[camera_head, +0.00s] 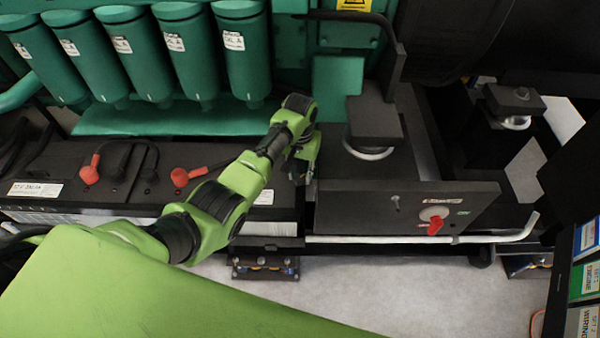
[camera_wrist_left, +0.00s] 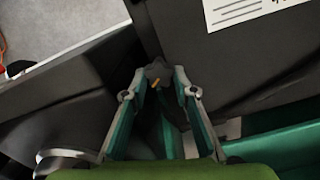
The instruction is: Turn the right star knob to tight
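A small dark star knob (camera_wrist_left: 157,73) with a yellow mark shows in the left wrist view, against a dark surface between the fingertips. My left gripper (camera_wrist_left: 160,80) is open, with one finger on each side of the knob. I cannot tell whether the fingers touch it or how deep it sits between them. In the head view my left gripper (camera_head: 303,172) points down between the battery and the dark box with the red switch. The knob cannot be made out there. My right gripper is not in view.
A battery (camera_head: 100,208) with red terminal caps (camera_head: 180,177) lies left of the gripper. A dark box (camera_head: 350,208) with a red rotary switch (camera_head: 435,226) stands right. Green cylinders (camera_head: 185,55) line the back. The pale floor (camera_head: 370,290) in front is clear.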

